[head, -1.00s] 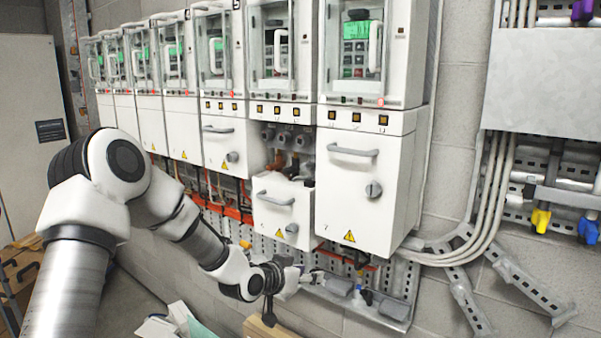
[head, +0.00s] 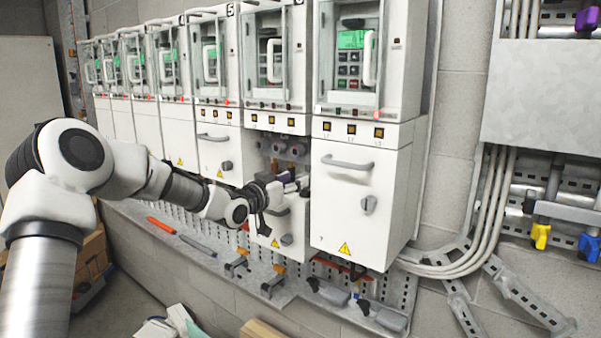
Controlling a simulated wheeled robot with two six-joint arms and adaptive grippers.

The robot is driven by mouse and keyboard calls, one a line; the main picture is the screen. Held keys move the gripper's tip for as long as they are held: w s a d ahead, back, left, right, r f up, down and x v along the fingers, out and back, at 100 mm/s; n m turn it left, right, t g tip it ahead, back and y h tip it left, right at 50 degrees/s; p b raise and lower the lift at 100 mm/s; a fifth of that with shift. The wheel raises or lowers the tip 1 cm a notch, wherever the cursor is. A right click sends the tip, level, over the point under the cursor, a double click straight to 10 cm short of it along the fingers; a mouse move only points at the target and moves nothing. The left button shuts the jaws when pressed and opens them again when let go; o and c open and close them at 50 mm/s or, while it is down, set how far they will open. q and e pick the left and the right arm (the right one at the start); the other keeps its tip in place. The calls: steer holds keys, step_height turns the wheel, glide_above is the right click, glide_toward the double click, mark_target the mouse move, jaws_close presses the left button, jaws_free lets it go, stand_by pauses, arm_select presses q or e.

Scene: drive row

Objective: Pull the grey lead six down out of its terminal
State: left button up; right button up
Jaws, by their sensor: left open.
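The sixth drive (head: 278,60) has its lower terminal compartment open, with a row of round terminals (head: 281,148) showing at the top. Its white front cover (head: 290,240) sits lower than its neighbours and stands out from the wall. My left gripper (head: 297,186) is open in front of this compartment, just below the terminals and above the cover. A dark brownish-purple piece (head: 293,173) shows just behind the gripper. I cannot tell the grey lead apart; the gripper and wrist hide much of the compartment. I cannot tell whether the fingers touch anything. My right gripper is not in view.
The closed cabinet (head: 360,195) of the drive to the right stands close beside the gripper. The fifth drive's closed cover (head: 218,150) is on the left. A perforated ledge (head: 200,250) with tools runs below. Grey conduits (head: 487,205) curve down on the right.

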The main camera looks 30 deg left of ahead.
mark_target(301, 197)
arm_select(q)
steer(key=w, duration=0.4)
steer(key=shift+d+f+p, duration=0.25)
steer(key=shift+p, duration=0.15)
steer(key=shift+w+f, duration=0.1)
steer(key=shift+s+a, duration=0.1)
steer(key=shift+s, duration=0.2)
steer(key=c, duration=0.4)
steer(key=shift+s+r, duration=0.15)
steer(key=shift+r, duration=0.05)
jaws_close()
steer(key=shift+f+b, duration=1.25)
steer(key=shift+f, duration=0.1)
steer(key=shift+r, duration=0.15)
steer(key=shift+o, duration=2)
jaws_free()
steer(key=shift+w, duration=0.25)
